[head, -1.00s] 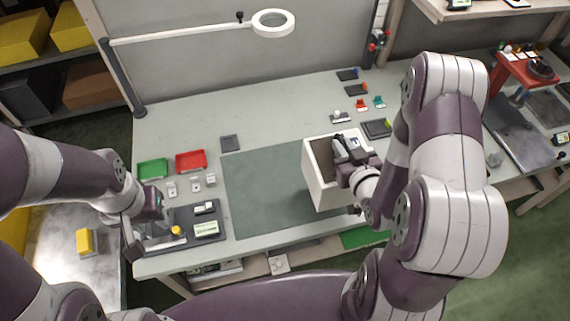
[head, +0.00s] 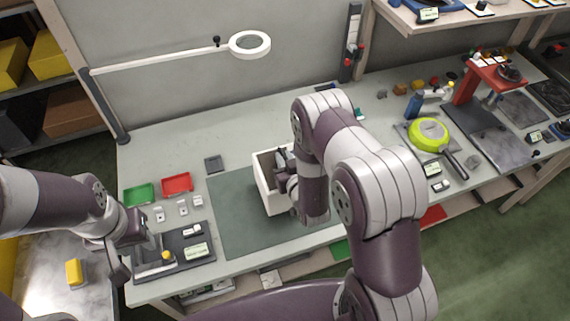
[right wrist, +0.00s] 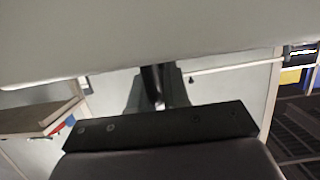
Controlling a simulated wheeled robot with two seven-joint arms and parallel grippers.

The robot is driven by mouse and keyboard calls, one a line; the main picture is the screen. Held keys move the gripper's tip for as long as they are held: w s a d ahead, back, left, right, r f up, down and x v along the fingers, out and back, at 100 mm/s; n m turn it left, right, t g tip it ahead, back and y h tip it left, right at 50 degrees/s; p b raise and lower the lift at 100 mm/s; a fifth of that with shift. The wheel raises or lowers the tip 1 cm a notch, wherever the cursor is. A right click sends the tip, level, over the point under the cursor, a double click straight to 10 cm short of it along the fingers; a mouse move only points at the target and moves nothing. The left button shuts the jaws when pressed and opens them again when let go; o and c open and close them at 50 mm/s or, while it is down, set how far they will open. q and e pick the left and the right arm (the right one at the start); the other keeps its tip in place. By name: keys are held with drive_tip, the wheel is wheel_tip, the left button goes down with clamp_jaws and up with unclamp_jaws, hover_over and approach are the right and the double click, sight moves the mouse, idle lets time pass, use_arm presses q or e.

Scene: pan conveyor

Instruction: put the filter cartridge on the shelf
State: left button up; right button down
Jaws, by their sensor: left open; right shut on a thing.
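A white open-topped box (head: 266,200) is over the green-grey mat in the head view. I cannot tell whether it is the filter cartridge, and no other thing is clearly that. My right gripper (head: 286,163) is shut on the box's right side, partly hidden behind my own arm. In the right wrist view a large pale surface (right wrist: 150,35), apparently the box, fills the top. My left gripper (head: 148,247) is open at the dark tray (head: 205,235) on the bench's left. A wooden shelf (head: 440,27) holding several items is at the upper right.
The bench holds a green tray (head: 139,194), a red tray (head: 177,183) and a lime pan (head: 429,133). A red stand (head: 468,88) is at the right. A ring lamp (head: 249,44) hangs above the back. Another shelf with yellow boxes (head: 47,57) is at the far left.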

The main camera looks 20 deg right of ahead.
drive_tip(key=shift+f, duration=1.6)
drive_tip(key=c, duration=1.1)
unclamp_jaws()
